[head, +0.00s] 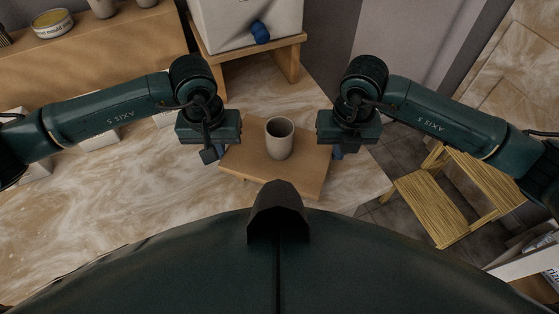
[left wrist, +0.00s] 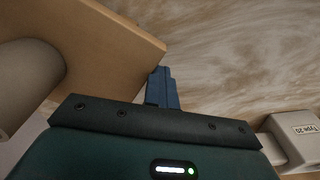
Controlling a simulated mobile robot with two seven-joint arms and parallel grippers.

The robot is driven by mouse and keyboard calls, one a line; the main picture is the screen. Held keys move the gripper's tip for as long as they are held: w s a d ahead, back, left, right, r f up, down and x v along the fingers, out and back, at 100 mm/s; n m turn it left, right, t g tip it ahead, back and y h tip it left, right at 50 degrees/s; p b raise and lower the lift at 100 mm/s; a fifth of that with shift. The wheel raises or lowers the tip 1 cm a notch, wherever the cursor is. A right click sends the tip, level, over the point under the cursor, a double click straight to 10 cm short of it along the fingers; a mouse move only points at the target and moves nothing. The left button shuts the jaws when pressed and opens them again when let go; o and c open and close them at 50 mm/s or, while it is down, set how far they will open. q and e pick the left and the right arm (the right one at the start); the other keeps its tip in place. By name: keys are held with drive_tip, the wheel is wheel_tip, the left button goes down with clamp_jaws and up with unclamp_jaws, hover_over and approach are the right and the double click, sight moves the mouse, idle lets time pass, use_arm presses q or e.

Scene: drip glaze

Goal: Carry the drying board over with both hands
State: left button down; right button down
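The drying board (head: 300,178) is a flat tan wooden board in the middle of the head view, with a grey-beige cup (head: 279,139) upright on it. My left gripper (head: 209,154) is at the board's left edge. In the left wrist view its blue fingers (left wrist: 162,88) are close to the board's edge (left wrist: 125,45), and the cup (left wrist: 28,85) shows at the left. My right gripper (head: 337,153) is at the board's right edge, its fingertips mostly hidden under the hand. I cannot tell whether either gripper grasps the board, or whether the board is clear of the bench.
The marbled bench top (head: 130,205) is open to the left of the board; its right edge is near. A pale container with a blue tap (head: 261,33) stands on a wooden stand (head: 245,57) behind. A yellow wooden step stool (head: 432,207) is on the floor at right.

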use_arm(q)
drive_tip(key=c, duration=1.9)
unclamp_jaws()
drive_tip(key=shift+a, duration=0.6)
drive_tip(key=shift+c, duration=0.2)
use_arm(e)
drive_tip(key=shift+d, duration=0.6)
use_arm(q)
drive_tip(key=shift+o, duration=0.9)
drive_tip(key=shift+a, duration=0.1)
use_arm(e)
drive_tip(key=shift+d, duration=0.1)
drive_tip(key=c, duration=1.8)
unclamp_jaws()
drive_tip(key=shift+o, duration=0.2)
use_arm(q)
wheel_tip(320, 180, up, 12)
drive_tip(key=shift+s, duration=0.4)
use_arm(e)
wheel_tip(320, 180, up, 12)
drive_tip(key=shift+s, duration=0.35)
